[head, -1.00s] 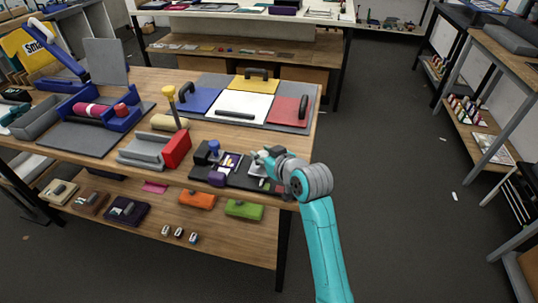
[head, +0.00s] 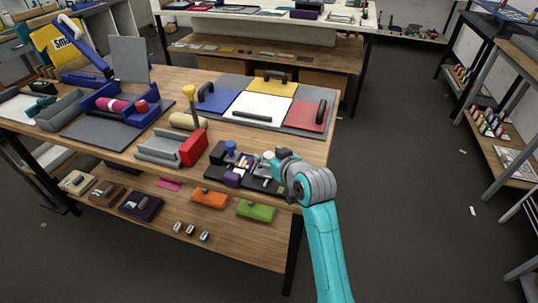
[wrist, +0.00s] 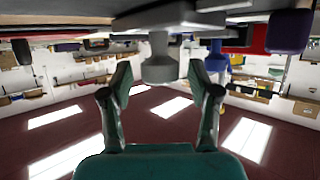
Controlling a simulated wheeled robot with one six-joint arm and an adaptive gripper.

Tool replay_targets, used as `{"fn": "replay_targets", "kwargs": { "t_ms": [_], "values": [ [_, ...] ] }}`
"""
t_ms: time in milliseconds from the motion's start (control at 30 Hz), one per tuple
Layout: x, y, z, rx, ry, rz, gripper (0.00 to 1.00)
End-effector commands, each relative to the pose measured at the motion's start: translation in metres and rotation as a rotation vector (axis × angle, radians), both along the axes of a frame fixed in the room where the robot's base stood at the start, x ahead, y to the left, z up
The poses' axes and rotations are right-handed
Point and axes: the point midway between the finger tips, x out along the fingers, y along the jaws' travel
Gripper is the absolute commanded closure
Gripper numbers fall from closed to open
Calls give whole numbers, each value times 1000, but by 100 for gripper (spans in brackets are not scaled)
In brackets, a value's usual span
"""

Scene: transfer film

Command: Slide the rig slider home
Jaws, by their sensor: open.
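The rig is a dark plate (head: 213,172) on the front right of the wooden table, with a blue knob (head: 231,147) and purple parts (head: 233,179) on it. A pale grey knob (head: 268,156) stands at its right end, by my gripper (head: 273,160). I take this knob to be the slider's handle. In the wrist view my gripper (wrist: 161,85) is open, with one finger on each side of the grey knob (wrist: 160,68). I cannot tell whether either finger touches it. The blue knob (wrist: 216,58) is beyond the right finger.
A red block on a grey fixture (head: 193,148) stands left of the rig. A board with blue, yellow, white and red panels (head: 240,132) lies behind it. Orange (head: 209,199) and green (head: 256,211) cases lie on the lower shelf. Floor right of the table is clear.

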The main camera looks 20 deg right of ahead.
Motion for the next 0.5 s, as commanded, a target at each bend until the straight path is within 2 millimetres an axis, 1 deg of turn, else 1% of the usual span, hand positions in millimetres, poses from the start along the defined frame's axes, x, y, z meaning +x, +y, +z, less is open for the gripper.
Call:
{"fn": "replay_targets", "kwargs": {
  "t_ms": [167, 300, 500],
  "values": [
    [-25, -4, 10, -1, -1, -2, 39],
    [-51, -9, 22, 0, -3, -2, 39],
    [-83, -14, 35, 0, -2, -2, 39]
  ]
}}
